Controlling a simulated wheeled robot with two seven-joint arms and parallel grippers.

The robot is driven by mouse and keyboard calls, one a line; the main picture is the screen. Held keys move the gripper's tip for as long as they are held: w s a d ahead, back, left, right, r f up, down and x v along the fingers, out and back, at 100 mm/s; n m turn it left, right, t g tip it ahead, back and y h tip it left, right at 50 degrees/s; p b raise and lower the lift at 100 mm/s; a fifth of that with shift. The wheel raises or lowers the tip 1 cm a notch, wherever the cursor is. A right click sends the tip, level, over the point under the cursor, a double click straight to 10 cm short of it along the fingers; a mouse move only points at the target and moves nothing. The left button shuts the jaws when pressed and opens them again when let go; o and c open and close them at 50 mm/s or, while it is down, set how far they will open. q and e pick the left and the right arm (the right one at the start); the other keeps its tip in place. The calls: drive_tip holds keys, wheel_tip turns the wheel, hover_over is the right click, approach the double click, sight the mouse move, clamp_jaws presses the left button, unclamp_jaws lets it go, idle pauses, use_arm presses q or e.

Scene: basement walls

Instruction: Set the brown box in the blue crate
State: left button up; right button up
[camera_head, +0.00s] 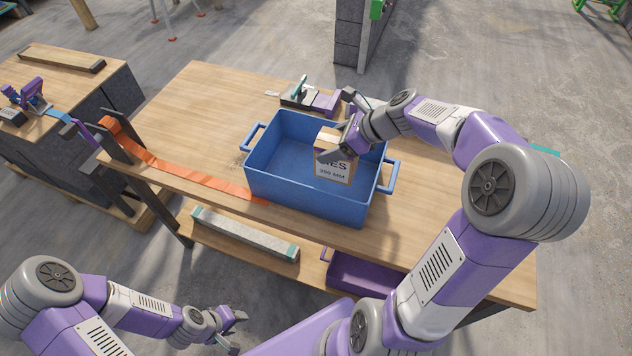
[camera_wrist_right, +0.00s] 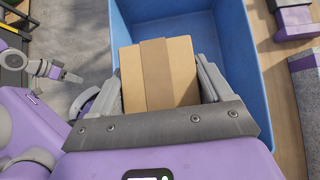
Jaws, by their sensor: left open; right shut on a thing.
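The brown box (camera_head: 334,170) has dark printing on its side and is in my right gripper (camera_head: 340,146), over the right part of the blue crate (camera_head: 300,194). In the right wrist view the box (camera_wrist_right: 158,75) sits between the two fingers of the right gripper (camera_wrist_right: 162,88), with the crate (camera_wrist_right: 222,40) behind it. I cannot tell whether the box touches the crate floor. The crate stands on the wooden table, and its left part is empty. My left gripper (camera_head: 232,328) is open and empty, low in front of the table.
An orange strap (camera_head: 180,172) lies along the table (camera_head: 200,100) left of the crate. Purple and dark tools (camera_head: 318,100) lie behind the crate. A purple bin (camera_head: 365,277) and a grey beam (camera_head: 243,234) are on the lower shelf. The table's left part is mostly clear.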

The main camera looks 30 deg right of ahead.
sight(357, 160)
wheel_tip(357, 160, down, 10)
drive_tip(key=b, duration=0.5)
drive_tip(key=shift+w+f, duration=0.15)
drive_tip(key=shift+f, duration=0.1)
drive_tip(key=shift+r, duration=0.15)
drive_tip(key=o, duration=1.3)
drive_tip(key=shift+o, duration=0.2)
drive_tip(key=p+v, duration=0.4)
drive_tip(key=v, duration=0.7)
drive_tip(key=shift+a, duration=0.1)
drive_tip(key=shift+s+d+r, duration=0.25)
drive_tip(key=shift+s+r, duration=0.1)
